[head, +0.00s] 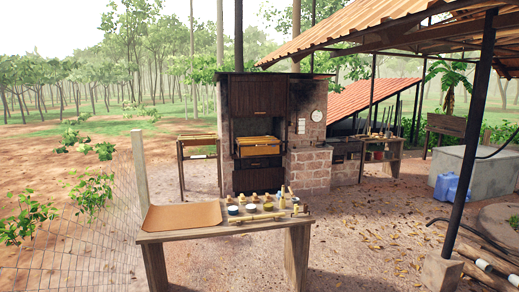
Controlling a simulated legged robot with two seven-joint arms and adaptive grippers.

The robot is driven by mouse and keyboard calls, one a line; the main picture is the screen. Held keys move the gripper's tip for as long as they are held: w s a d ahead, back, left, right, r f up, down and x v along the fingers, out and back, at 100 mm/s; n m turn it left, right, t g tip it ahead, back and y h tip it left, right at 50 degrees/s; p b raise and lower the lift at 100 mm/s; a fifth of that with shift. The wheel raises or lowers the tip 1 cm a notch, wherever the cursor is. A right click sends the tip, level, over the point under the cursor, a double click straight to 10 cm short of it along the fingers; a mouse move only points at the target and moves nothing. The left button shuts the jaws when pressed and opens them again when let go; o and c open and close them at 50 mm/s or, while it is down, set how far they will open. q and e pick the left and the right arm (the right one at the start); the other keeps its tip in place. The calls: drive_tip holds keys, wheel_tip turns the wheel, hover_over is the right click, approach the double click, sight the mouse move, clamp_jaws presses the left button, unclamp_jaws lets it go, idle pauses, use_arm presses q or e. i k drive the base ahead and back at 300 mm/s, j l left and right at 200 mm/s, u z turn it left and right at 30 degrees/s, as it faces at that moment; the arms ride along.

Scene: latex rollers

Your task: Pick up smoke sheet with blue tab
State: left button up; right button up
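A flat tan-brown sheet or mat (182,216) lies on the left part of the wooden table in front. Yellow-orange slabs or slats (258,143) show in the open middle bay of the dark smokehouse cabinet. A blue tab cannot be made out on any of these, so I cannot tell which is the named smoke sheet. Neither my left nor my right gripper is in view.
Several small bowls (267,207) and bottles stand on the right of the table (222,234), with a long wooden stick (258,217) in front of them. A rack (182,167) stands left of the brick-and-wood smokehouse (253,100). A dark post (468,145) stands at right. Bare ground surrounds the table.

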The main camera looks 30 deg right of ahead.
sight(245, 151)
drive_tip(key=i+l+z, duration=0.5)
drive_tip(key=l, duration=0.25)
drive_tip(key=i+l+z, duration=1)
drive_tip(key=i+z, duration=0.45)
drive_tip(key=i, duration=0.25)
drive_tip(key=i+l, duration=0.1)
drive_tip(key=i, duration=1.65)
drive_tip(key=i+l, duration=0.15)
drive_tip(key=i, duration=0.7)
drive_tip(key=i+j+u, duration=0.3)
drive_tip(key=i+u, duration=0.2)
drive_tip(key=i, duration=0.15)
drive_tip(key=i+u, duration=0.45)
drive_tip(key=i, duration=0.25)
drive_tip(key=i+l+u, duration=0.2)
drive_tip(key=i+u, duration=0.3)
drive_tip(key=i, duration=0.2)
drive_tip(key=i+j+u, duration=0.25)
drive_tip(key=i, duration=0.7)
drive_tip(key=i+u, duration=0.25)
drive_tip(key=i, duration=0.75)
